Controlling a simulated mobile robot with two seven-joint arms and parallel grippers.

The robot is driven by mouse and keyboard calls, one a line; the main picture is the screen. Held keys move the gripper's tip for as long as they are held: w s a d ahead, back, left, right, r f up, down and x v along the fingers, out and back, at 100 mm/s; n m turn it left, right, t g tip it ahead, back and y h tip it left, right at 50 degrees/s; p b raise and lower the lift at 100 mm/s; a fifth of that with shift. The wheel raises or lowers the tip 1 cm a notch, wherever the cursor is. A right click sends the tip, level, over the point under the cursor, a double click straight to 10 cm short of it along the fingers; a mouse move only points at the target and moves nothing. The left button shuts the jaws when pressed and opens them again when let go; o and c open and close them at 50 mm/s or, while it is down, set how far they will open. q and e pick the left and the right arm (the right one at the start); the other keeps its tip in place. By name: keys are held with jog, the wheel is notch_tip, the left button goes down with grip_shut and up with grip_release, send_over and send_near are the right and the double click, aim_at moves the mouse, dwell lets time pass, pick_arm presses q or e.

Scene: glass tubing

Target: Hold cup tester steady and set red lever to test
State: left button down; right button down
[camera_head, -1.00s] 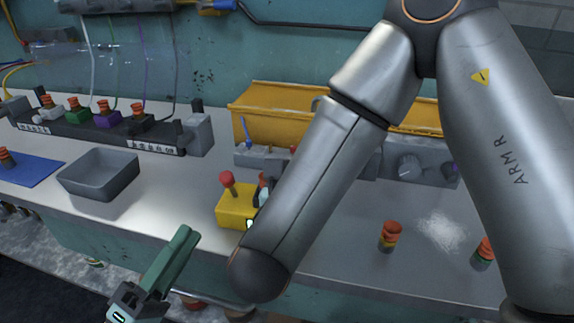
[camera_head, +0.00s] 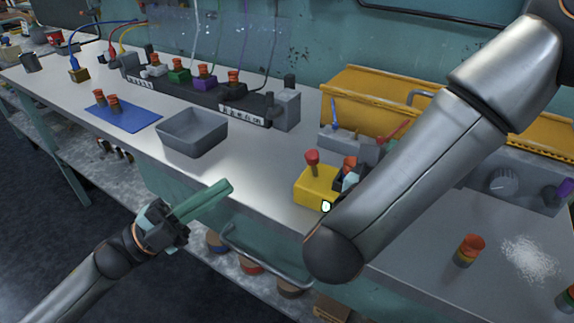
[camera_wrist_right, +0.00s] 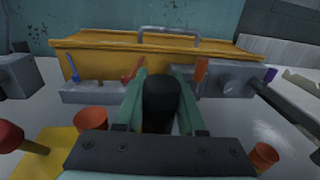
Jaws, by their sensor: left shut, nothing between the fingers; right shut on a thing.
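A grey box (camera_head: 345,148) with a blue lever (camera_head: 333,113) and a red lever (camera_head: 393,131) stands at the back of the bench; I cannot tell surely that it is the cup tester. The red lever also shows tilted in the right wrist view (camera_wrist_right: 134,70). A yellow box (camera_head: 318,189) with a red-knobbed stick (camera_head: 312,160) stands in front. My right gripper (camera_wrist_right: 161,80) is shut on a dark, black-topped thing (camera_wrist_right: 160,98), before the grey box; my forearm partly hides it in the head view. My left gripper (camera_head: 229,188) is shut and empty, off the bench's front edge.
An orange case (camera_head: 362,92) stands behind the grey box. A grey unit with a dial (camera_head: 503,181) is to the right. A grey tray (camera_head: 192,132) and blue mat (camera_head: 122,114) lie left. A red-topped piece (camera_head: 468,250) stands front right.

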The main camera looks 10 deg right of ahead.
pick_arm(q)
jog(key=m, duration=0.3)
jog(key=a+f+m+g+y, duration=0.1)
jog(key=m, duration=0.2)
jog(key=f+m+g, duration=0.1)
jog(key=m, duration=0.2)
jog(key=shift+w+a, duration=0.3)
jog(key=shift+a, duration=0.05)
send_near(314, 166)
jog(key=d+r, duration=0.2)
jog(key=d, duration=0.1)
jog(key=d+r, duration=0.1)
jog(key=r, duration=0.1)
jog(key=shift+w+d, duration=0.35)
jog(key=shift+d, duration=0.05)
